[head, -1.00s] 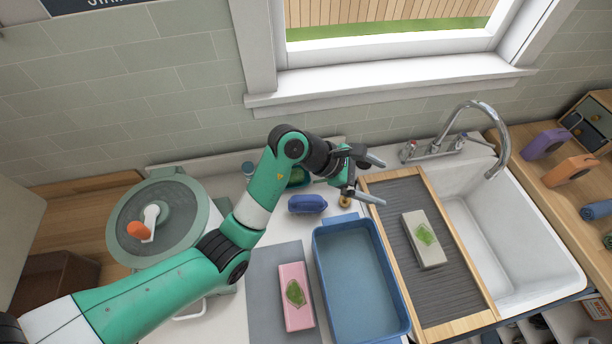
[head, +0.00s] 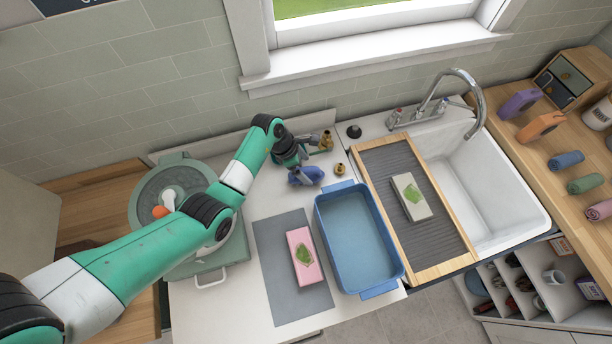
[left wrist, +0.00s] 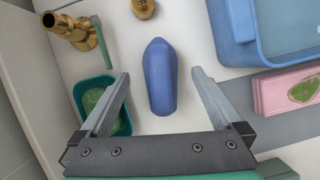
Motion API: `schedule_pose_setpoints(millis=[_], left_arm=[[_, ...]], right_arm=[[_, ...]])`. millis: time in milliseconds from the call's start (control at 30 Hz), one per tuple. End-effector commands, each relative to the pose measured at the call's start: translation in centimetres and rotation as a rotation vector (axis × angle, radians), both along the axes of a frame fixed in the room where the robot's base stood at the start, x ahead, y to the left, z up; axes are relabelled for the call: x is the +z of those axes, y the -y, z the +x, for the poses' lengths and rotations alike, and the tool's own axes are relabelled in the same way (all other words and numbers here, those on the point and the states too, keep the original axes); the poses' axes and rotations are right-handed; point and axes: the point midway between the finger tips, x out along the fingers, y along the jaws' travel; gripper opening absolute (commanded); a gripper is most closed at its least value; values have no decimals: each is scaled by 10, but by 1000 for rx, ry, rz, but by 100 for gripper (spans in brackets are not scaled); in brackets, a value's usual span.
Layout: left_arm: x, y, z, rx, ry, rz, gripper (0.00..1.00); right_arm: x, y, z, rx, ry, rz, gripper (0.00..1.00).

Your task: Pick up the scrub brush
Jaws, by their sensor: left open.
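The scrub brush, a blue rounded block (head: 312,173), lies on the white counter behind the blue basin. In the left wrist view the brush (left wrist: 160,80) lies lengthwise between the two fingers, with a gap on each side. My left gripper (head: 300,172) is over the brush, pointing down, and partly hides it in the head view. The gripper is open and holds nothing. My right gripper is not in view.
A blue basin (head: 362,288) stands in front of the brush. A teal dish with a green sponge (left wrist: 122,124) sits close by the left finger. A brass tap (left wrist: 68,30) and brass knob (head: 340,169) are nearby. A pink box (head: 313,270) lies on a grey mat.

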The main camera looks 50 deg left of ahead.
Motion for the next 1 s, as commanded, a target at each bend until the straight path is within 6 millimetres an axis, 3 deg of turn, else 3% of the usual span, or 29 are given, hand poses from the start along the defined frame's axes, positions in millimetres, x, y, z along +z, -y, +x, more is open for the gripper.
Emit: schedule_pose_setpoints(millis=[167,400,700,1000], left_arm=[[-7,2,2,0,-1,0,100],[-46,11,14,-1,-2,-1,100],[-48,13,16,0,1,0,98],[-48,13,16,0,1,-1,44]], right_arm=[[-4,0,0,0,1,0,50],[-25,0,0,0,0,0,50],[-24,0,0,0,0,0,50],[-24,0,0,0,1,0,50]])
